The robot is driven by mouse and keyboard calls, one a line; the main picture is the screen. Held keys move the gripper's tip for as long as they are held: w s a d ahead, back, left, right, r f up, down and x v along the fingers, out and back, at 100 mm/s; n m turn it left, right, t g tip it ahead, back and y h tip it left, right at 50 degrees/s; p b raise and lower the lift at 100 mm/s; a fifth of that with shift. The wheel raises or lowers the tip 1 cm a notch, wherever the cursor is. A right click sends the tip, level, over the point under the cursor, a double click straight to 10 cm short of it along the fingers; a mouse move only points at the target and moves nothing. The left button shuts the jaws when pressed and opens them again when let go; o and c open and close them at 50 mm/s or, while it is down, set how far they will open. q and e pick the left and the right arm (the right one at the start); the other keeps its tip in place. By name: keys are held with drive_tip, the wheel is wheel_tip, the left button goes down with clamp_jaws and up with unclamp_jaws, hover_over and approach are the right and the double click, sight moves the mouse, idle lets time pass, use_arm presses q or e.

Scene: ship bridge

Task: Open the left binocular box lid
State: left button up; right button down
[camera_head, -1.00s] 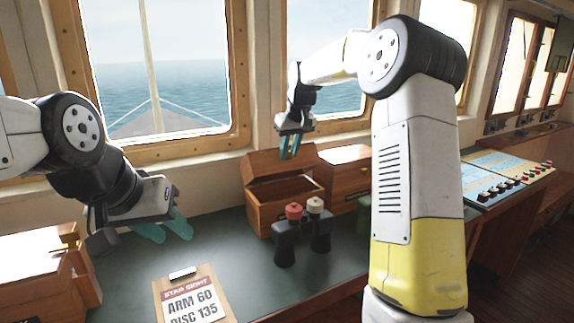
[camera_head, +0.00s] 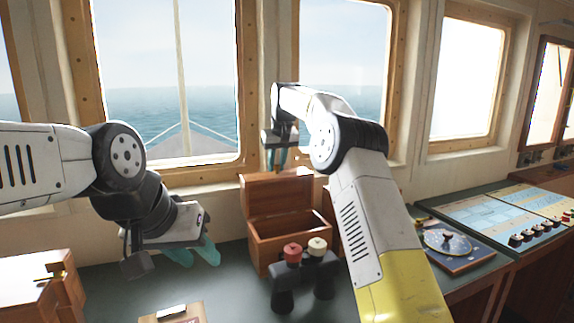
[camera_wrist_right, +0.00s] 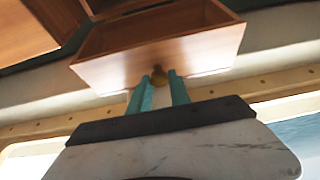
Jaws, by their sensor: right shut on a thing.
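The left binocular box (camera_head: 282,248) is a wooden box on the counter, in the middle of the head view. Its lid (camera_head: 278,194) stands raised at the back, and the box interior shows. My right gripper (camera_head: 277,158) is at the lid's top edge. In the right wrist view its teal fingers (camera_wrist_right: 161,92) are closed around a small brass knob (camera_wrist_right: 160,77) on the lid's wooden edge. My left gripper (camera_head: 196,254) is open and empty above the counter, left of the box and apart from it.
Another wooden box (camera_head: 40,292) is at the far left. A clipboard (camera_head: 176,311) lies at the front. A chart instrument (camera_head: 448,243) and control panel (camera_head: 510,218) are at right.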

drive_tip(key=shift+w+a+f, duration=0.2)
drive_tip(key=shift+w+a, duration=0.05)
drive_tip(key=shift+w, duration=0.3)
drive_tip(key=shift+w+a+f, duration=0.2)
drive_tip(key=shift+w, duration=0.35)
drive_tip(key=c, duration=1.2)
unclamp_jaws()
drive_tip(key=shift+c, duration=0.2)
drive_tip(key=v, duration=0.7)
drive_tip(key=shift+s+r, duration=0.1)
drive_tip(key=shift+r, duration=0.3)
drive_tip(key=shift+s, duration=0.1)
